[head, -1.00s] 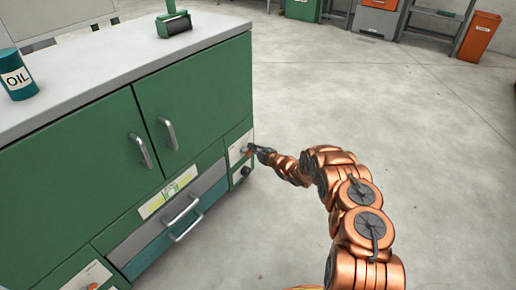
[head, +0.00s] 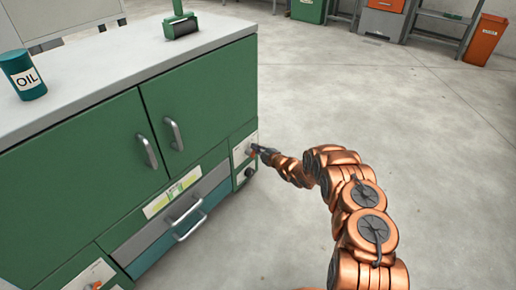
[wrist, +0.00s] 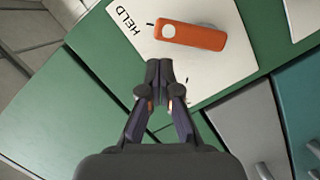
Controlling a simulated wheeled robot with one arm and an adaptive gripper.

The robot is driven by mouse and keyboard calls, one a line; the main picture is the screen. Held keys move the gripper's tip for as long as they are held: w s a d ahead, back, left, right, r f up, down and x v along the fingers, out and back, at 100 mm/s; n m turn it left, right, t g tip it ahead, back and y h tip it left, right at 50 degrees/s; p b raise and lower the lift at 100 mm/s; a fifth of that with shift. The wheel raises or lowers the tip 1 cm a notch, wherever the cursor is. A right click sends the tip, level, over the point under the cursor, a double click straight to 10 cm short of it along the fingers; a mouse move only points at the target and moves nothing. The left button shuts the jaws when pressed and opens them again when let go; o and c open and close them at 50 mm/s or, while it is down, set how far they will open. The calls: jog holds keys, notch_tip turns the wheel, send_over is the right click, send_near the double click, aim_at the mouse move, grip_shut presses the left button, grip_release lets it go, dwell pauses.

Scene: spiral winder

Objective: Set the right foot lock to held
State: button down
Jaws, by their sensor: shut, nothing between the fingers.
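The right foot lock is an orange lever (wrist: 190,36) on a white plate (wrist: 205,72) low at the right end of the green cabinet's front. In the wrist view the lever's white-dotted end points left, at a short black tick beside the word HELD. In the head view the same plate (head: 238,152) is partly hidden by my gripper (head: 261,151). My gripper is shut and empty. In the wrist view its fingertips (wrist: 160,66) lie just below the lever's dotted end; a small gap shows there, but I cannot tell the depth.
A black knob (head: 249,171) sits below the plate. Grey and teal drawers (head: 165,232) with a handle lie to its left. A second white plate (head: 92,275) is at the lower left.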

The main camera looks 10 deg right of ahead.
jog(key=a+r+p+v, duration=0.1)
jog(key=r+p+v, duration=0.1)
jog(key=v, duration=0.8)
jog(key=shift+s, duration=0.5)
jog(key=shift+a, duration=0.1)
jog(key=s+d+r+m+g+h+p, duration=0.1)
jog(key=d+r+m+g+h+p, duration=0.2)
jog(key=r, duration=0.6)
jog(key=s+d+r+m+h+p, duration=0.1)
jog(key=s+d+r+h+p, duration=0.25)
jog(key=r, duration=0.55)
jog(key=d+r+m+g+h+p, duration=0.2)
jog(key=d+r+m+p, duration=0.15)
jog(key=r+p, duration=0.4)
jog(key=s+r+m+g+h+p, duration=0.2)
jog(key=s+r+m+g+p, duration=0.25)
jog(key=s+r, duration=1.1)
jog(key=s+a+r+m+g+y+p, duration=0.1)
jog(key=s+a+r+p, duration=0.3)
jog(key=s, duration=0.8)
jog(key=s+a+r+m+g+p, duration=0.2)
jog(key=s+a+r+g+p, duration=0.1)
jog(key=s+r, duration=0.6)
jog(key=s+a+r+m+g+y+p, duration=0.1)
jog(key=s+a+r+p, duration=0.4)
jog(key=s, duration=1)
notch_tip(320, 180, up, 2)
jog(key=shift+s+a+m+g+y+p, duration=0.4)
jog(key=shift+a+m+g, duration=0.2)
jog(key=shift+a+g, duration=0.45)
